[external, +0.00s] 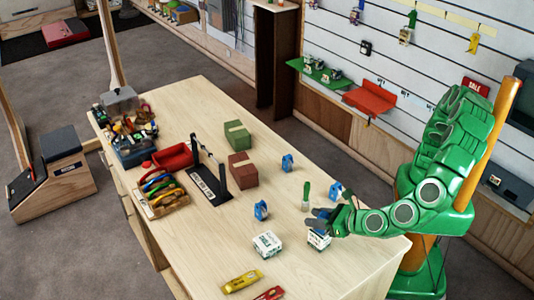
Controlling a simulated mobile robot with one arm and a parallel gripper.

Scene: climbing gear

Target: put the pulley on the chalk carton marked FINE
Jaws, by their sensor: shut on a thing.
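My gripper (318,222) is at the front right part of the workbench, just above a white and green chalk carton (319,241). It is shut on a small, dark bluish thing, which seems to be a pulley and is mostly hidden by the fingers. I cannot tell whether it touches the carton. A second white and green chalk carton (266,244) stands to the left; the small print on both is too small to read. Other blue pulleys stand on the bench: one left of my gripper (261,210), one farther back (287,162) and one just behind my gripper (336,190).
A green-handled brush (306,196) stands behind my gripper. A green box (237,135), a red-brown box (242,170), a black stand (208,183) and a tool tray (162,195) are farther left. Yellow (242,281) and red (270,294) items lie at the front edge.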

